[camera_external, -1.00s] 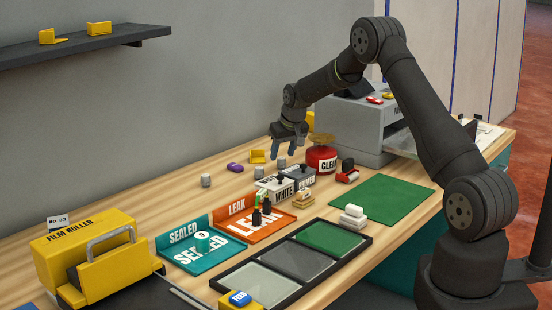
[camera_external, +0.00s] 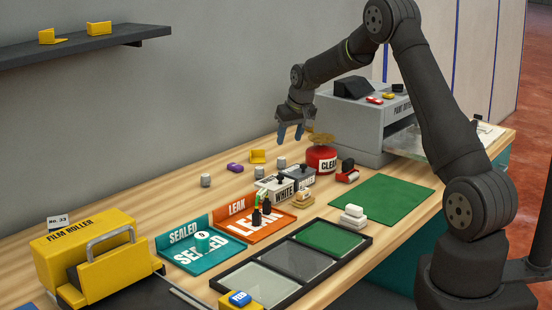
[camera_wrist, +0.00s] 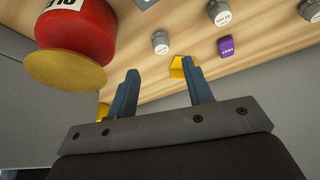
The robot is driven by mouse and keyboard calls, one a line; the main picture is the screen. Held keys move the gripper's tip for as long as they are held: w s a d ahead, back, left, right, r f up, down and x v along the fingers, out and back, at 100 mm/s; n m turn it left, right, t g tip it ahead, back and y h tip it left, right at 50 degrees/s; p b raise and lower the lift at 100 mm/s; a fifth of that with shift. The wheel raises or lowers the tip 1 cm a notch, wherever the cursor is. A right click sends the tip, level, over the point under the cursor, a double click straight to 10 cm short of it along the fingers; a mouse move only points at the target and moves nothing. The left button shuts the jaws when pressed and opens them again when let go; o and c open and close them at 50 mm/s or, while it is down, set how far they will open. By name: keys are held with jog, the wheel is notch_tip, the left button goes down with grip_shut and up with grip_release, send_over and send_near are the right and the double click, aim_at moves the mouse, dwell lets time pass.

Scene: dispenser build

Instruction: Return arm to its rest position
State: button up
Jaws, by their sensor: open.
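My gripper (camera_external: 290,133) is in the air above the back part of the wooden table (camera_external: 130,203), left of the grey paint machine. Its two blue fingers are apart with nothing between them. In the wrist view my gripper (camera_wrist: 160,85) also shows open and empty. The red container labelled CLEAR (camera_external: 321,159) stands on the table below and to the right of the fingers. It fills the upper left of the wrist view (camera_wrist: 80,35).
A grey paint machine (camera_external: 362,128) stands at the back right. A white box (camera_external: 275,189), an orange LEAK tray (camera_external: 262,232), a teal SEALED tray (camera_external: 200,262) and a yellow film roller (camera_external: 85,250) stand on the table. A dark shelf (camera_external: 80,45) hangs on the wall.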

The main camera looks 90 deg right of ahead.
aim_at(283, 159)
jog(key=x, duration=0.9)
jog(key=shift+w+f, duration=0.1)
jog(key=shift+f, duration=0.1)
jog(key=shift+d+f, duration=0.2)
notch_tip(283, 159, up, 11)
jog(key=w+a+n, duration=0.1)
jog(key=w+a, duration=0.8)
jog(key=a, duration=0.4)
jog(key=w+a, duration=0.9)
jog(key=a, duration=0.4)
jog(key=w+a+f, duration=0.1)
jog(key=w+f, duration=0.1)
jog(key=w, duration=0.1)
jog(key=w+a+f, duration=0.2)
jog(key=w+f, duration=0.1)
jog(key=w+a+f, duration=0.2)
jog(key=w, duration=0.2)
jog(key=shift+w+a+f, duration=0.1)
jog(key=shift+w+f, duration=0.05)
jog(key=shift+f, duration=0.1)
